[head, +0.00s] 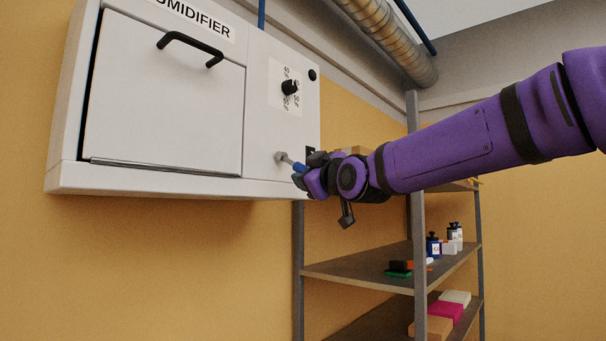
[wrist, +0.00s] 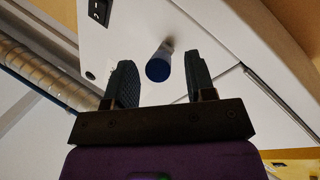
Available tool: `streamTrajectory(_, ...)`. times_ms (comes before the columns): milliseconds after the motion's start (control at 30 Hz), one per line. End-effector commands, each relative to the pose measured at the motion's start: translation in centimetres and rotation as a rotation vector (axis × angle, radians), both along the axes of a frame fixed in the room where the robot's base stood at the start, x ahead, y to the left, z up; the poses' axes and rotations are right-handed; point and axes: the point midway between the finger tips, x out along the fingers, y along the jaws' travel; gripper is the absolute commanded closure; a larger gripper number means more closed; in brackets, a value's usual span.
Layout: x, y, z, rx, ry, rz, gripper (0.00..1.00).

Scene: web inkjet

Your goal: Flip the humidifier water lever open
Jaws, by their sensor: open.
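The humidifier (head: 170,105) is a white wall-mounted box at the upper left of the head view. Its water lever (head: 291,162) is a short metal rod with a blue tip, sticking out near the lower right of the front. In the wrist view the lever's blue end (wrist: 158,69) points toward the camera, between the two finger lines. My gripper (head: 308,178) is at the lever in the head view. In the wrist view my gripper (wrist: 158,80) is open, with one dark finger on each side of the lever and visible gaps. Contact is not visible.
A black dial (head: 289,87) sits above the lever on the panel. A door with a black handle (head: 190,46) fills the left front. A rocker switch (wrist: 99,11) shows in the wrist view. Metal shelves (head: 385,262) with bottles and boxes stand below and behind my arm.

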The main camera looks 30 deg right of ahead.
Motion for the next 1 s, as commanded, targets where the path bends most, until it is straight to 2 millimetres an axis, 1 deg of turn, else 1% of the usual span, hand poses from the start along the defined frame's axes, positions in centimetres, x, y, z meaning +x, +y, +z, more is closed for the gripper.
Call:
streamTrajectory(33, -1.1, -0.1, -0.1, 0.000, -0.003, -0.002, 0.50)
streamTrajectory(200, -4.0, -0.2, -0.6, 0.001, -0.002, -0.001, 0.50)
streamTrajectory(400, -6.2, -0.3, -1.0, 0.001, -0.001, -0.001, 0.50)
streamTrajectory(600, -7.0, -0.3, -1.2, 0.001, 0.000, 0.000, 0.50)
streamTrajectory(1000, -7.1, -0.3, -1.2, 0.000, 0.001, -0.001, 0.50)
